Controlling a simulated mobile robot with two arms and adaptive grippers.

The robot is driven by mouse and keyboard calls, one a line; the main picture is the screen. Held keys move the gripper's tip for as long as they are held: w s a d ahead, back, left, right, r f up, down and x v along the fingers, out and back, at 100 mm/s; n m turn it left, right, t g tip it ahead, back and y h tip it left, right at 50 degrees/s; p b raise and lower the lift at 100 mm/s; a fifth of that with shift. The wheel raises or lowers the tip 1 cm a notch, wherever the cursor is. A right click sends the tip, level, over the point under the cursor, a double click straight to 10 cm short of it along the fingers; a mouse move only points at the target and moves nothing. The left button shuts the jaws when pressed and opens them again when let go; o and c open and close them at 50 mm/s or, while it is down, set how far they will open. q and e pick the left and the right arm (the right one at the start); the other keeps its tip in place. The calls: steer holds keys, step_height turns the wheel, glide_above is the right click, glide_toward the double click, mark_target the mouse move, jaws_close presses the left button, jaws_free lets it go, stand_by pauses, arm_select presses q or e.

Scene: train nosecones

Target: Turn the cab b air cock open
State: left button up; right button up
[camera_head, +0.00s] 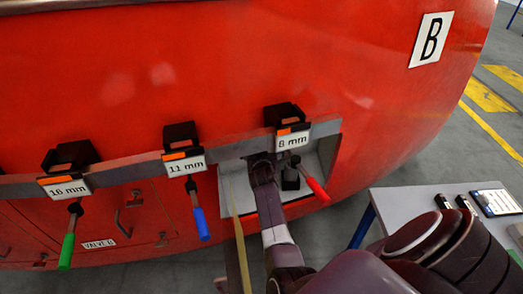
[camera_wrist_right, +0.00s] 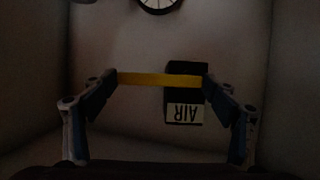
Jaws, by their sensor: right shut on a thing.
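The cab B air cock shows in the right wrist view as a yellow handle (camera_wrist_right: 145,79) lying crosswise in a pale recess. A dark block behind its right part carries an upside-down "AIR" label (camera_wrist_right: 185,114). My right gripper (camera_wrist_right: 162,80) has one finger at each end of the yellow handle and is shut on it lengthwise. In the head view my right gripper (camera_head: 260,163) reaches into the open grey recess (camera_head: 327,152) low on the red nosecone; its fingertips and the handle are hidden there. My left gripper is not in view.
A round gauge (camera_wrist_right: 158,3) sits above the handle. Tools hang above and left of the recess: red-handled 8 mm (camera_head: 315,190), blue-handled 11 mm (camera_head: 200,222), green-handled 16 mm (camera_head: 67,250). The red one hangs close to my arm. A table (camera_head: 407,202) stands at right.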

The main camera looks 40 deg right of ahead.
steer(key=shift+d+r, duration=0.1)
steer(key=shift+r, duration=0.05)
steer(key=o, duration=1.7)
steer(key=shift+w, duration=0.1)
steer(key=shift+f, duration=0.2)
